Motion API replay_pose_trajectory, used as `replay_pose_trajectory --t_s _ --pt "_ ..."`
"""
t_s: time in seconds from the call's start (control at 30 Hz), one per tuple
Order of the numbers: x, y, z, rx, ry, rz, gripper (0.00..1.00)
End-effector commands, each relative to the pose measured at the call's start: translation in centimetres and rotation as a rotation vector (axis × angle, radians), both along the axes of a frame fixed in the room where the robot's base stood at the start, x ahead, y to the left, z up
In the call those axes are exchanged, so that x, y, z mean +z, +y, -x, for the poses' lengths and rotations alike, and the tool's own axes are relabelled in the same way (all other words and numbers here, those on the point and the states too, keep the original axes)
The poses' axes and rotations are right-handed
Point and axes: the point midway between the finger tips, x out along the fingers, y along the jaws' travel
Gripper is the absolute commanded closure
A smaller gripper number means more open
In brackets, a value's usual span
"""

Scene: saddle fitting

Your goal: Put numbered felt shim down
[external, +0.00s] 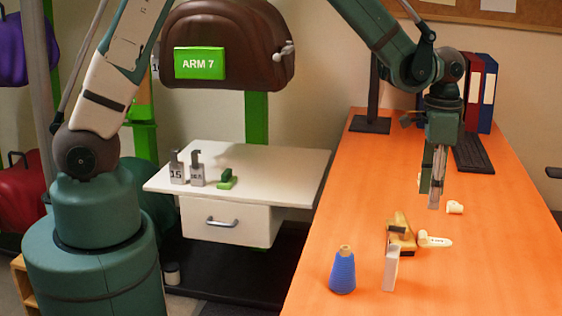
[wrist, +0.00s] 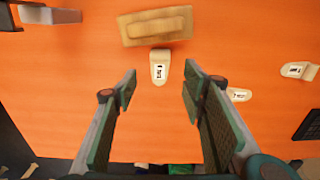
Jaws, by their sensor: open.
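One pale tongue-shaped felt shim (external: 434,240) with a dark number mark lies on the orange table, its inner end against the wooden block (external: 402,236). The shim also shows in the wrist view (wrist: 160,70), just ahead of my fingers. The number is too small to read surely. My gripper (external: 436,190) points down above the table, open and empty; in the wrist view its fingers (wrist: 159,82) are spread to either side of the shim's line. Two more pale labelled pieces lie to the right in the wrist view, one nearer (wrist: 239,95) and one farther (wrist: 298,70).
A blue cone (external: 343,270) and an upright pale grey block (external: 391,270) stand near the wooden block. Binders (external: 484,92) and a dark keyboard (external: 472,153) are at the back. A white side table (external: 265,165) holds small weights and a green piece. The table's right front is clear.

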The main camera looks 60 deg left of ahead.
Motion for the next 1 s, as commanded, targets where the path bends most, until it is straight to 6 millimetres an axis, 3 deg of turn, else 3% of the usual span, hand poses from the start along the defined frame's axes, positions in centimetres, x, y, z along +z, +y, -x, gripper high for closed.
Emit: replay_pose_trajectory --t_s 0.2,1.0 --pt "1.2 0.0 0.0 0.0 0.0 0.0 0.58" --pt "1.8 0.4 0.2 0.008 -0.006 0.001 0.58"
